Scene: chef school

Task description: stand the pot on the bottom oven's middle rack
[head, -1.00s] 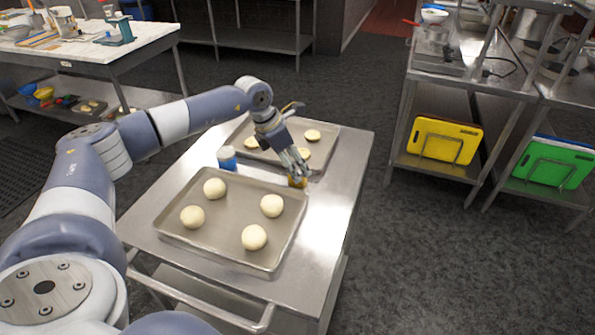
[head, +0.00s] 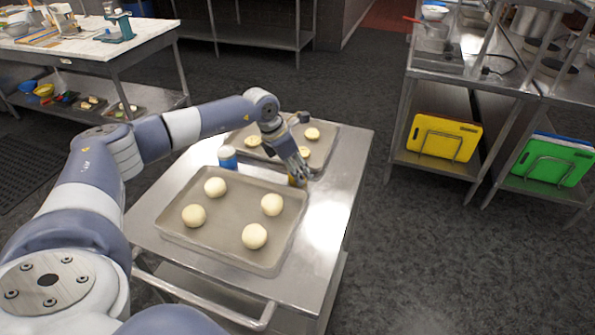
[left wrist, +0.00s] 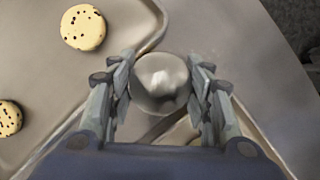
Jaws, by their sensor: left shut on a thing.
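My left gripper (head: 299,171) is over the right side of a steel cart, shut on a small can (head: 297,181) with a yellowish side. In the left wrist view the can's round silver top (left wrist: 160,80) sits between the two fingers. The can is upright at the cart top, between the two trays' right ends; whether it touches the surface I cannot tell. A pot with a red handle (head: 432,30) seems to stand on the steel table at the upper right, small in view. No oven shows. My right gripper is not in view.
The cart (head: 327,225) holds a front tray (head: 232,218) with several dough balls, a back tray (head: 322,150) with spotted rounds, and a blue can (head: 227,157). Yellow (head: 443,138) and green boards (head: 552,160) stand on low shelves at right. Open floor lies between.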

